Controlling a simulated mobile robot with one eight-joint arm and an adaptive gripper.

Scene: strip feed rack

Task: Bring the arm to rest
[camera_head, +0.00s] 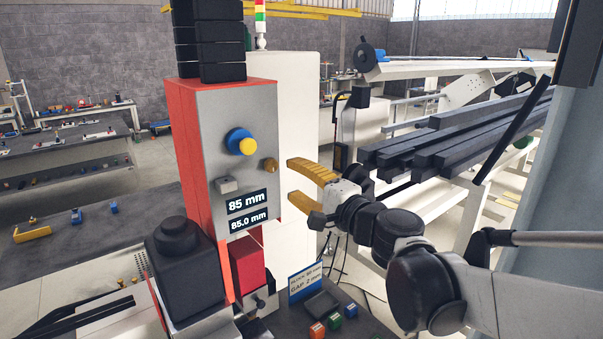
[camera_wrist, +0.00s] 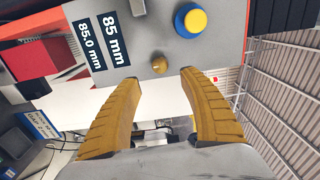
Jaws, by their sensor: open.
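My gripper (camera_head: 290,192) is open and empty, with yellow fingers, just right of a red and grey control box (camera_head: 205,185) in the head view. In the wrist view my gripper (camera_wrist: 160,78) has its two fingertips spread towards the box's face. A small brass knob (camera_wrist: 159,65) lies between and just beyond the fingertips, apart from them as far as I can tell; it also shows in the head view (camera_head: 270,165). My arm reaches in from the lower right.
The box bears a blue and yellow button (camera_head: 241,142) and a display (camera_head: 248,209) reading 85 mm and 85.0 mm. A red block (camera_head: 247,265) sits below. Dark bars (camera_head: 455,140) lie on a rack behind my arm. A blue sign (camera_head: 305,282) and small coloured blocks stand on the bench.

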